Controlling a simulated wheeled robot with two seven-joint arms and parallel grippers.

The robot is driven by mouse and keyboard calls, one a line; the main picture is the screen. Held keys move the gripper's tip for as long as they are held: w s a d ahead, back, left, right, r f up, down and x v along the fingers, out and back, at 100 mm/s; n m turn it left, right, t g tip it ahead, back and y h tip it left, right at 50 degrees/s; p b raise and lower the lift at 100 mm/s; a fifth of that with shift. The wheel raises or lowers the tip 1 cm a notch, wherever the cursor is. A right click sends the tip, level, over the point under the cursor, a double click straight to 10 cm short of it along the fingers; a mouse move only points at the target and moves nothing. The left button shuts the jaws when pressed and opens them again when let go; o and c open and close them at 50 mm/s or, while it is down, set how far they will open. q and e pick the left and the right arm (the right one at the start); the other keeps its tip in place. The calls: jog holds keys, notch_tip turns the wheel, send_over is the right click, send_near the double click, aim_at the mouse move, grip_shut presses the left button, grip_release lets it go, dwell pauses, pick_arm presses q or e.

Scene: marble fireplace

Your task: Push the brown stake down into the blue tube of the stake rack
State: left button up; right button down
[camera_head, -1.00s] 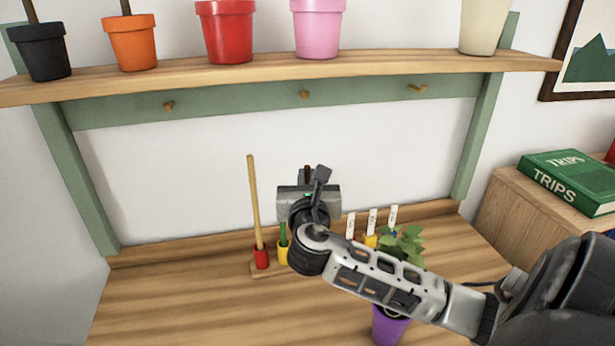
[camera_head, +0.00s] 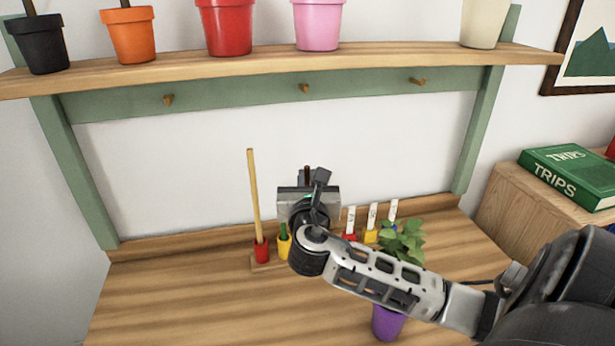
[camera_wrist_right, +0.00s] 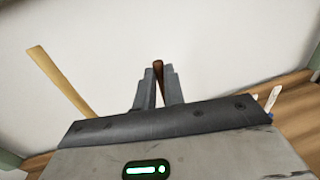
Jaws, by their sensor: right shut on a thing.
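In the head view my right gripper (camera_head: 309,192) is above the back of the wooden table. It is shut on the brown stake (camera_head: 307,174), whose top end shows just above the gripper body. In the right wrist view the two dark fingers (camera_wrist_right: 158,92) stand on either side of the brown stake (camera_wrist_right: 158,68). The stake rack (camera_head: 259,267) shows only at its left end, with a red tube (camera_head: 261,253) holding a tall tan stake (camera_head: 255,195) and a yellow tube (camera_head: 284,250) holding a short green stake (camera_head: 283,231). The blue tube and the stake's lower end are hidden behind my arm.
Right of the gripper are small red and yellow holders with white tags (camera_head: 372,215) and a leafy plant in a purple pot (camera_head: 388,322), partly behind my forearm. A shelf (camera_head: 300,66) with several pots spans above. The table's left front is clear.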

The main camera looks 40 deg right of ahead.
pick_arm(q)
jog(key=shift+r, duration=0.15)
pick_arm(e)
jog(key=shift+f, duration=0.35)
dwell(0.3)
jog(key=c, duration=1.4)
grip_release()
jog(key=shift+s+a+f, duration=0.1)
jog(key=shift+s+a, duration=0.15)
pick_arm(q)
jog(key=shift+d+b, duration=0.15)
jog(key=shift+b, duration=0.3)
pick_arm(e)
jog(key=v, duration=1.5)
jog(key=shift+s, duration=0.2)
pick_arm(q)
jog(key=shift+f, duration=0.2)
